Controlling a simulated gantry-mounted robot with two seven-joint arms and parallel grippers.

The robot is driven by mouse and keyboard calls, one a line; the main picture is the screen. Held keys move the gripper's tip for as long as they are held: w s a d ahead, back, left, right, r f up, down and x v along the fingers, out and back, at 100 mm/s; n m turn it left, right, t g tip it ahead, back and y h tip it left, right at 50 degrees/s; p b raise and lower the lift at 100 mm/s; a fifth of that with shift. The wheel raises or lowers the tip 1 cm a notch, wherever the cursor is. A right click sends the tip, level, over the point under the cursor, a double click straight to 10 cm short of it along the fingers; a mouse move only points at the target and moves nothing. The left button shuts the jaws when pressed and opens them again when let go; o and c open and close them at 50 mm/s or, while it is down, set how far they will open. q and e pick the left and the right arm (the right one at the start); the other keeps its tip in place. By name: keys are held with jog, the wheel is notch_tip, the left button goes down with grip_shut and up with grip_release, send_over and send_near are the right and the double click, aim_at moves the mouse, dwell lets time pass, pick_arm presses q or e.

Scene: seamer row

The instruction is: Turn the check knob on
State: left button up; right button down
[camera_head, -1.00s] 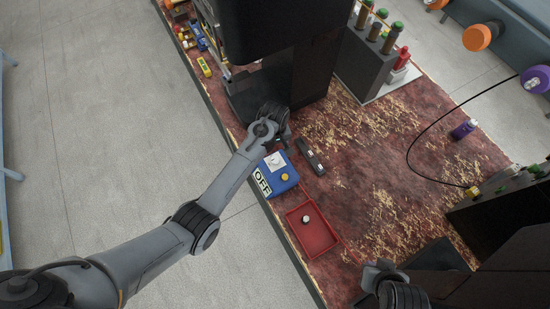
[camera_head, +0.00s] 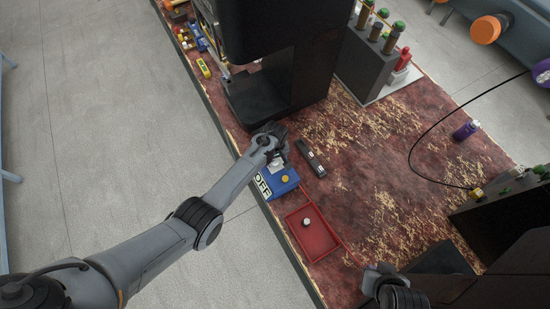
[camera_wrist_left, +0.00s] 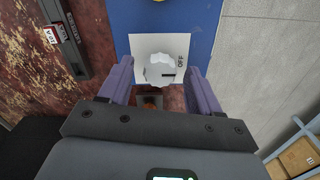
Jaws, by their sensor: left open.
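The blue box (camera_head: 279,188) stands on the worktop's near edge, with an "OFF" sign (camera_head: 263,186) on its side and a yellow button (camera_head: 285,178) on top. A white round knob (camera_wrist_left: 160,70) with a dark pointer mark sits on a white plate (camera_wrist_left: 143,44) on the box. My left gripper (camera_head: 274,158) is over the plate end of the box. In the left wrist view its open purple fingers (camera_wrist_left: 159,80) stand either side of the knob, with gaps. My right gripper (camera_head: 372,273) shows partly at lower right, its jaws unclear.
A dark bar (camera_head: 311,158) lies right of the box. A red tray (camera_head: 318,245) holding a small pale object (camera_head: 306,223) lies in front. A tall black machine (camera_head: 275,85) stands behind. The worktop to the right is largely clear.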

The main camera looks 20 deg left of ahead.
pick_arm(q)
jog(key=c, duration=1)
